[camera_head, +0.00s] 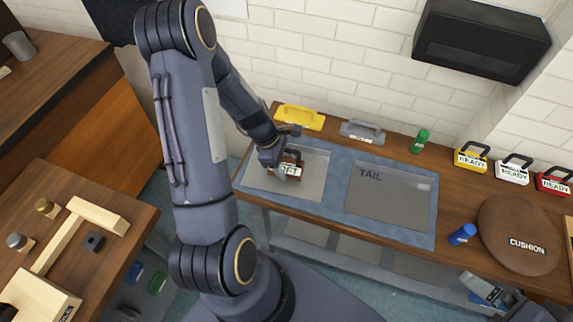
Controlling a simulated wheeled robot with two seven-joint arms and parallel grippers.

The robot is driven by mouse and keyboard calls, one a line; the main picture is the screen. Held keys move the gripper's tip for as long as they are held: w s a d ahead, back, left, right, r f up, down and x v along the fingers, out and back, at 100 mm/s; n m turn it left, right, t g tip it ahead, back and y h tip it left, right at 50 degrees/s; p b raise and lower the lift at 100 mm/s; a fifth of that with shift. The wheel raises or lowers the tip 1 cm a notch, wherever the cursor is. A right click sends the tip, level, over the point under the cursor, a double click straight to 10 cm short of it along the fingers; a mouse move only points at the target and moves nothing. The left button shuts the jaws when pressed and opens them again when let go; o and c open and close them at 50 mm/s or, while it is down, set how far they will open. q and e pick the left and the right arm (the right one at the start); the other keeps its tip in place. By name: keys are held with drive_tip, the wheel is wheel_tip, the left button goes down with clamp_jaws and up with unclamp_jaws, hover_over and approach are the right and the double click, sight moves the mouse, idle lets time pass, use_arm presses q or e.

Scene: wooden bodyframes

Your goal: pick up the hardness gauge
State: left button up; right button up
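I cannot tell for sure which object is the hardness gauge. A small brown block with a dark top handle and a label ending in "FT" (291,171) stands on the left grey panel of the workbench. My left gripper (279,163) is down at this block, partly covering its left side. Whether its fingers are apart or closed on the block is not clear. My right gripper (487,291) shows only partly at the lower right, near the bench's front edge, and its finger state is unclear.
A panel marked "TAIL" (390,198) lies to the right. Behind stand a yellow tool (299,118), a grey tool (362,131) and a green cylinder (420,141). A blue cylinder (462,234) and a round brown cushion (518,236) are at right. Wooden frame parts (57,241) lie on the left table.

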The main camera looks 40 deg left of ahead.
use_arm(q)
drive_tip(key=c, duration=0.6)
drive_tip(key=shift+r, duration=0.1)
